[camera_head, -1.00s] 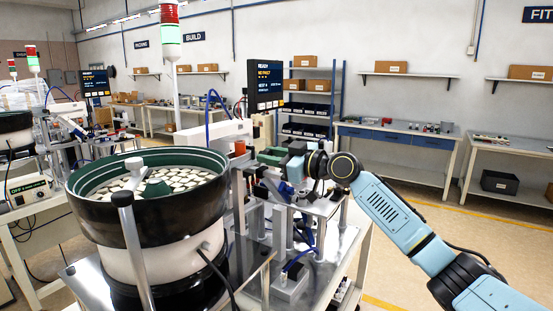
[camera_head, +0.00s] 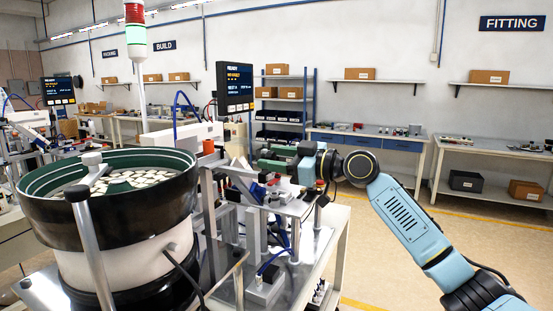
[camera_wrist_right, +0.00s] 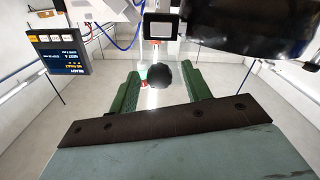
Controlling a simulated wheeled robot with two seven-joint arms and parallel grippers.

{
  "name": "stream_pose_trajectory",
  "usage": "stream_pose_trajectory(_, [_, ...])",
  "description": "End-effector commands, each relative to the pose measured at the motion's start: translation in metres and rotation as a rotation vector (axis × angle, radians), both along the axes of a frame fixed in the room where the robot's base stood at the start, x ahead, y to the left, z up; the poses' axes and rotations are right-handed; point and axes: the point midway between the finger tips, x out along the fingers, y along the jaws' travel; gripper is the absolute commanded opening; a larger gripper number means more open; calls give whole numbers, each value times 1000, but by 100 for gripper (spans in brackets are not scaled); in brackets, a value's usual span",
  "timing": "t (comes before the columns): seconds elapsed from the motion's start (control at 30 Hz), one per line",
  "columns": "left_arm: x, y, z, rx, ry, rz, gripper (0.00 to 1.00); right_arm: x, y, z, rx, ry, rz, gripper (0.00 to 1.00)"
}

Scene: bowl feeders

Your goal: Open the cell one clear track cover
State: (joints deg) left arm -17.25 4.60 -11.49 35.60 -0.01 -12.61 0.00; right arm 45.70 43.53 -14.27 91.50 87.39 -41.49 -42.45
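My right gripper (camera_head: 272,164) reaches in from the right over the feeder's track area (camera_head: 240,178) in the head view. Its two green fingers stand apart in the right wrist view (camera_wrist_right: 160,88). A round black knob (camera_wrist_right: 159,74) shows between the fingertips in that view, with a gap visible on each side. A pale, see-through patch lies near it. I cannot tell whether this is the clear track cover, and I cannot make out the cover's edges in the head view. My left gripper is not in view.
The black bowl feeder (camera_head: 115,205) full of pale parts stands left of my arm, with a metal post in front. A dark monitor (camera_head: 236,87) stands behind the track. Brackets and blue tubes crowd the space below my gripper. The floor to the right is open.

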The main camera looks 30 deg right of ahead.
Motion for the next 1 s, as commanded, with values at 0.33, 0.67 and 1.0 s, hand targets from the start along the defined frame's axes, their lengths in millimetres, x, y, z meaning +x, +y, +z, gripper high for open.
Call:
stream_pose_trajectory(0.33, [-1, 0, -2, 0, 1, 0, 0, -3, -3, -1, 0, 1, -1, 48])
stream_pose_trajectory(0.67, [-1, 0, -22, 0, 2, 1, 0, -55, -42, -5, -4, 2, -4, 48])
stream_pose_trajectory(1.0, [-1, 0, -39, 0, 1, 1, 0, -100, -74, -3, -1, 2, -1, 48])
